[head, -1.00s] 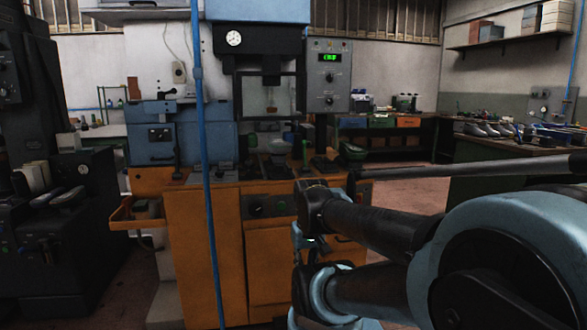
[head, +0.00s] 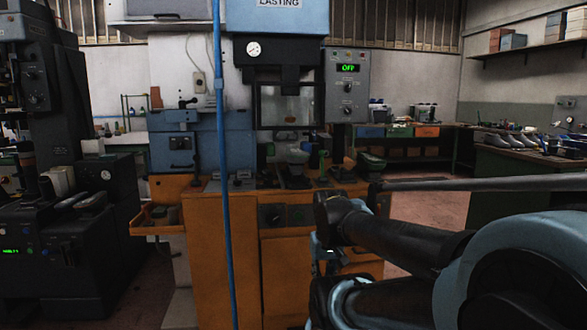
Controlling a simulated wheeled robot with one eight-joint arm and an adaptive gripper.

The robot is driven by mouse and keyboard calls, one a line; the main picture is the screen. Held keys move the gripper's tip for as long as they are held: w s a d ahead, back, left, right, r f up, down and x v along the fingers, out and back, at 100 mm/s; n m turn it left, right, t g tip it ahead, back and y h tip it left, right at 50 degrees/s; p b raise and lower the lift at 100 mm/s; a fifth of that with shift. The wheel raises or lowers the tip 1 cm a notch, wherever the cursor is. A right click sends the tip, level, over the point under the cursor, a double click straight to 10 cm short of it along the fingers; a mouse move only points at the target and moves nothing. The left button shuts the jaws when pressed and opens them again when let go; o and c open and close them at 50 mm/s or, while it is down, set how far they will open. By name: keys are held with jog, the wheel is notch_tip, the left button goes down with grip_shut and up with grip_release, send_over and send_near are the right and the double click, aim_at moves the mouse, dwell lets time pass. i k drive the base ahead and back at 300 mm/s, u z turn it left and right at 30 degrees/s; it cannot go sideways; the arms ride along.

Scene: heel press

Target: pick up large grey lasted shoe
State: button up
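Several grey shoes (head: 497,140) sit in a row on the bench at the right, small and far off in the head view. A pair of greyish shoe shapes (head: 86,200) rests on the dark machine at the left. I cannot tell which of these is the large grey lasted shoe. My dark and light-blue arm reaches in from the lower right, in front of the orange cabinet. My gripper's fingers cannot be made out, and nothing held is visible.
The lasting machine (head: 278,22), its display reading OFF, stands above the orange cabinet (head: 222,245). A blue pole (head: 224,190) crosses the view in front. The dark machine (head: 60,265) fills the left. Open floor (head: 425,198) shows before the right bench (head: 510,185).

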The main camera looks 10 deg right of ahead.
aim_at(295, 155)
jog(key=z, duration=0.05)
jog(key=i, duration=0.65)
jog(key=u, duration=1.1)
